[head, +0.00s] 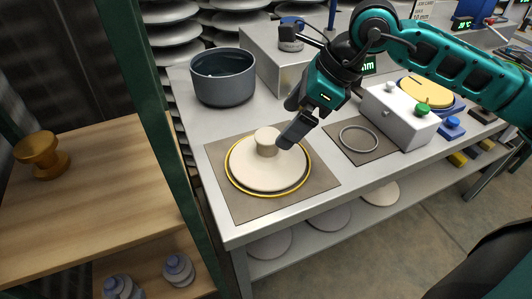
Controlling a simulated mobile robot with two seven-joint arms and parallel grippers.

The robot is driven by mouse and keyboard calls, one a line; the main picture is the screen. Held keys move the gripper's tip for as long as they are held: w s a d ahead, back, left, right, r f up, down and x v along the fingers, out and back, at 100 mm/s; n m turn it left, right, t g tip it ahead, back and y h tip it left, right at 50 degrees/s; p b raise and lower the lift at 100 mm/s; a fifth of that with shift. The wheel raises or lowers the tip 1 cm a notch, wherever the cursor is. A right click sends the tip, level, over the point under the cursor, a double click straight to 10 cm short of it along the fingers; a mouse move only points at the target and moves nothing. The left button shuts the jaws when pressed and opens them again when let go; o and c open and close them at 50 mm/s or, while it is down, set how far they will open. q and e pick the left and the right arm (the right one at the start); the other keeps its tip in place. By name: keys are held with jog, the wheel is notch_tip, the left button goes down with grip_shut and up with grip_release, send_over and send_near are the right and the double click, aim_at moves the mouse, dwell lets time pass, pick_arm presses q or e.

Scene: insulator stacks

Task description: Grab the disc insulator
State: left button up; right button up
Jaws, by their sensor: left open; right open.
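The disc insulator (262,173) is a cream disc with a short round cap on top. It lies flat with the cap up, inside a thin yellow ring on a brown mat (238,206) near the front left of the light grey table. My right gripper (287,121) comes in from the right, above and just behind the insulator's cap. Its jaws are open with nothing between them, and it looks apart from the disc. My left gripper is not in view.
A dark pot (223,80) stands behind the insulator. A grey ring (359,139) lies on a second mat to the right, beside a white box (398,118). A green post (150,110) and wooden shelf (100,185) stand left. Discs are stacked behind.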

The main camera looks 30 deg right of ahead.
aim_at(274, 135)
jog(key=x, duration=0.8)
jog(key=shift+a, duration=0.25)
jog(key=shift+r, duration=0.1)
